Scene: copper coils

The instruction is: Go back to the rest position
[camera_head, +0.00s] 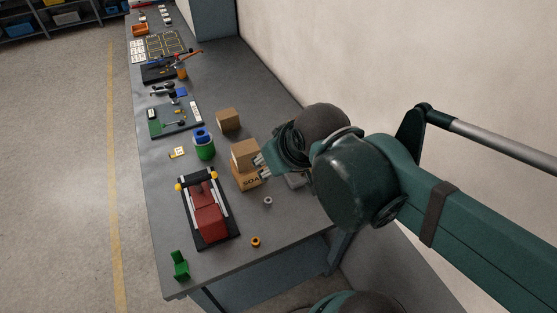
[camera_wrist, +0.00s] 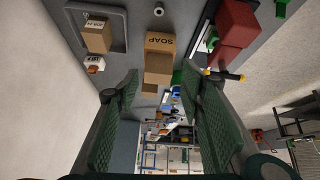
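My gripper (camera_head: 262,165) is over the right side of the table in the head view, its fingertips overlapping the right edge of two stacked cardboard boxes. I cannot tell from this view whether they touch. In the wrist view the fingers of my gripper (camera_wrist: 166,90) are wide apart, with nothing held between them. The lower box, marked SOAP (camera_head: 247,181), has a plain box (camera_head: 243,153) above it. The SOAP box also shows in the wrist view (camera_wrist: 160,42), just beyond the fingertips.
A red machine (camera_head: 207,210) stands on the table (camera_head: 190,275), with a grey ring (camera_head: 268,201) and an orange ring (camera_head: 256,242) nearby. Another box (camera_head: 228,120) and a green cylinder (camera_head: 204,150) stand farther back. A wall (camera_head: 350,60) runs along the right. A grey tray (camera_wrist: 121,42) holds a box.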

